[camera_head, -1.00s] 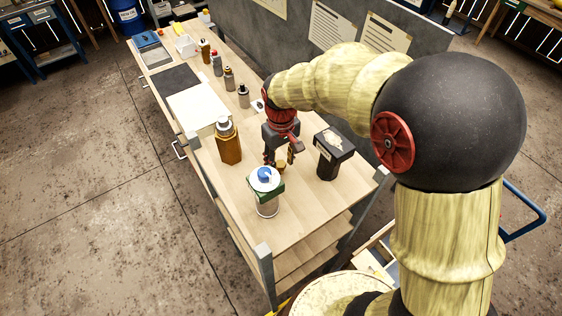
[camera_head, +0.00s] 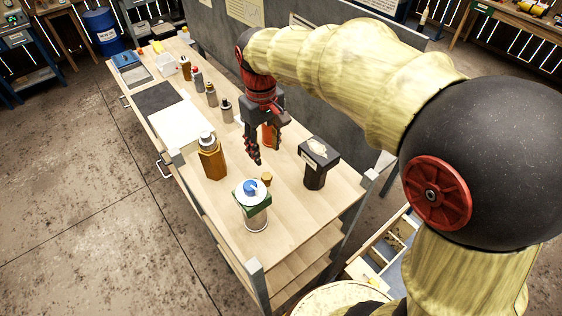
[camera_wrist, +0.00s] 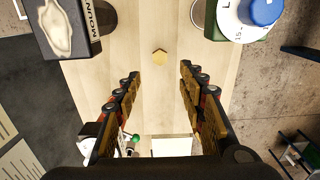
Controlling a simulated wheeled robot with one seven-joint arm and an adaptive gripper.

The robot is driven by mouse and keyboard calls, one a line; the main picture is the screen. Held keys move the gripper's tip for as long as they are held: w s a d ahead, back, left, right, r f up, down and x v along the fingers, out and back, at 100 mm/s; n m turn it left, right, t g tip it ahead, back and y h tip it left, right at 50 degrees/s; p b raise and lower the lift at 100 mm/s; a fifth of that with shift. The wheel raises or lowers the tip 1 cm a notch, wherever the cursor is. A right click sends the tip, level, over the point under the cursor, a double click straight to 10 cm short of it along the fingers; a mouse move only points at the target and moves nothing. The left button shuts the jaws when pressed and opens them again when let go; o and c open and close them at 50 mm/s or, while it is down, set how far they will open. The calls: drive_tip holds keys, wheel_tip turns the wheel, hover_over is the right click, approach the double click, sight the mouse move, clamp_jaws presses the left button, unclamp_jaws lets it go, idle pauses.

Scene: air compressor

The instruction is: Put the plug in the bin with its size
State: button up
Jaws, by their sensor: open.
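An amber bottle (camera_head: 211,161) stands left of my gripper. Several small bottles, a white sheet (camera_head: 189,124) and a dark mat (camera_head: 160,97) lie further along the bench (camera_head: 290,222). A grey panel (camera_head: 215,45) stands behind the bench.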

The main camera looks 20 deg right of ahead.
drive_tip(key=s+d+r+m+t, duration=0.2)
drive_tip(key=s+d, duration=0.2)
drive_tip(key=s, duration=0.5)
drive_tip(key=s+d+r+m+t, duration=0.2)
drive_tip(key=s+d+r+t, duration=0.1)
drive_tip(key=s, duration=0.7)
drive_tip(key=shift+s+d, duration=0.2)
drive_tip(key=shift+d, duration=0.6)
drive_tip(key=shift+o, duration=0.5)
drive_tip(key=shift+s+d+m+t, duration=0.1)
drive_tip(key=shift+s+m+t, duration=0.1)
drive_tip(key=shift+m+t, duration=0.1)
drive_tip(key=shift+f, duration=0.15)
